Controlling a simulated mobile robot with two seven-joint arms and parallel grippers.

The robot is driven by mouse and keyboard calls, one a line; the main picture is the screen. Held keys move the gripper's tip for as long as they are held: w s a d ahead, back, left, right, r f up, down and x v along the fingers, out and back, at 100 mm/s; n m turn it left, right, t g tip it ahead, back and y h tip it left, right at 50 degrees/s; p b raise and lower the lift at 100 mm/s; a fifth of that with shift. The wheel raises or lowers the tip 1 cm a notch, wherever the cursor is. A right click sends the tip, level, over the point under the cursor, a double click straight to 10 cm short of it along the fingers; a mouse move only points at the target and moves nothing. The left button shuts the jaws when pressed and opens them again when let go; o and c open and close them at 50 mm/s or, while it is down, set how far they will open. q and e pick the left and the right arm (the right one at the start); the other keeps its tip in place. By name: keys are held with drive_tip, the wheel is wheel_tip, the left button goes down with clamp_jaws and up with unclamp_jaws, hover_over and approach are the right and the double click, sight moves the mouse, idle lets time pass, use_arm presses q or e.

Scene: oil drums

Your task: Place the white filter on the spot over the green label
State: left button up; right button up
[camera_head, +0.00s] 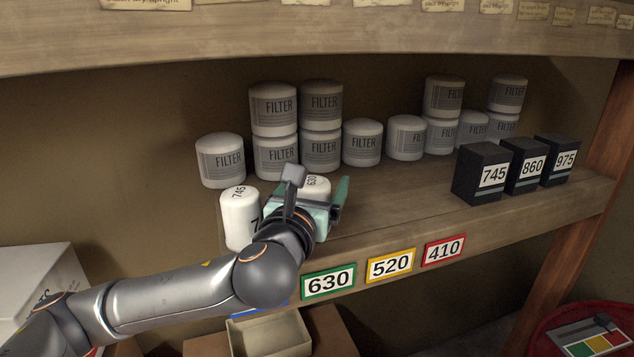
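A white filter marked 630 (318,184) stands on the shelf behind my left gripper, above the green label. Only its top and part of its side show. My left gripper (318,198) is at this filter, with one teal finger along its right side. The green label 630 (328,282) is on the shelf's front edge, just below the gripper. A second white filter marked 745 (240,218) stands to the left, close to the gripper. My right gripper is not in view.
Several grey filters (275,110) stand at the back of the shelf, some stacked. Black boxes (482,173) stand at the right. Yellow 520 (391,265) and red 410 (444,250) labels mark the edge. The shelf surface (400,205) above them is clear.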

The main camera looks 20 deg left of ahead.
sight(243, 218)
use_arm(q)
drive_tip(key=shift+o, duration=0.6)
drive_tip(key=shift+r, duration=0.1)
drive_tip(key=shift+r, duration=0.2)
drive_tip(key=s+b, duration=0.1)
drive_tip(key=s, duration=0.8)
drive_tip(key=shift+s+f, duration=0.2)
drive_tip(key=b, duration=0.4)
drive_tip(key=shift+w+f+b, duration=0.1)
drive_tip(key=shift+w+b, duration=0.2)
drive_tip(key=s+b, duration=0.2)
drive_tip(key=b, duration=0.6)
drive_tip(key=shift+s+b, duration=0.5)
drive_tip(key=shift+b, duration=0.4)
drive_tip(key=shift+s+r, duration=0.1)
drive_tip(key=shift+r, duration=0.1)
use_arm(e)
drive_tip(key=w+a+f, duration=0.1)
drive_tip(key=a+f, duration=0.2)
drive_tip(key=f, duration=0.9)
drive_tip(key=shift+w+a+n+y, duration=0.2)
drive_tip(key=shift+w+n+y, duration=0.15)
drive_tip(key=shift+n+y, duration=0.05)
